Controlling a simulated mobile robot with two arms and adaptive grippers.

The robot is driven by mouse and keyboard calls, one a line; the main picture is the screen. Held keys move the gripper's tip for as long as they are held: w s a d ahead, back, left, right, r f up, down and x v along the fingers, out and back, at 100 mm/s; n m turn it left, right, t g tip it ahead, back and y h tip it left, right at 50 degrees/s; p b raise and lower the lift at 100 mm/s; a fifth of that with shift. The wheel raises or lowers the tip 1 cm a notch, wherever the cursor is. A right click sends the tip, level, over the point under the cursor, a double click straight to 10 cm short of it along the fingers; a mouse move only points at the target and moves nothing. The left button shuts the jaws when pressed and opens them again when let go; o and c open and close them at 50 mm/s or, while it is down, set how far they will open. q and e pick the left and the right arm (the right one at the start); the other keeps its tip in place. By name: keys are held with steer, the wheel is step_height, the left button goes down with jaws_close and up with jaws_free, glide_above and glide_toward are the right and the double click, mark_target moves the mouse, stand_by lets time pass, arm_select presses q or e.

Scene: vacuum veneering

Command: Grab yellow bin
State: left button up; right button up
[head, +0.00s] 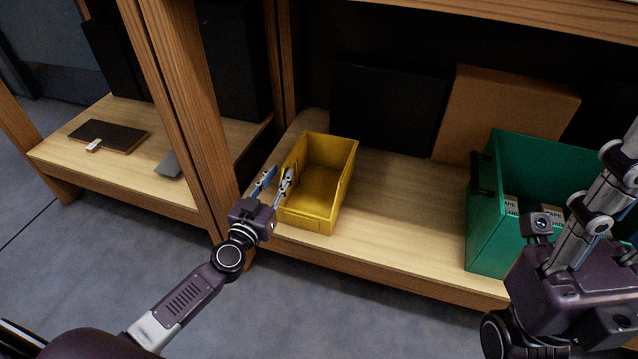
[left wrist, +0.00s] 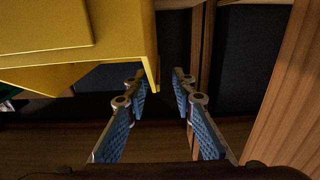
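The yellow bin (head: 312,215) is an open, empty-looking box standing upright on the wooden shelf. My left gripper (head: 278,178) is at the bin's left side, with its two fingers apart near the left wall. In the left wrist view the bin (left wrist: 110,45) fills the upper left, and its edge hangs close to the left finger of the open gripper (left wrist: 159,76). I cannot tell whether they touch. My right gripper (head: 612,185) is at the right edge, in front of the green bin; its fingertips are partly cut off.
A green bin (head: 485,235) holding labelled packs stands at the right of the shelf. Dark and brown panels (head: 505,105) lean at the back. A wooden post (head: 195,110) rises left of the left gripper. The shelf (head: 405,215) is clear between the bins.

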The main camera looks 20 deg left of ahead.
arm_select(q)
steer(key=w+d+b, duration=0.1)
steer(key=w+b, duration=0.1)
steer(key=w, duration=0.5)
steer(key=shift+r, duration=0.1)
jaws_close()
stand_by(0.5)
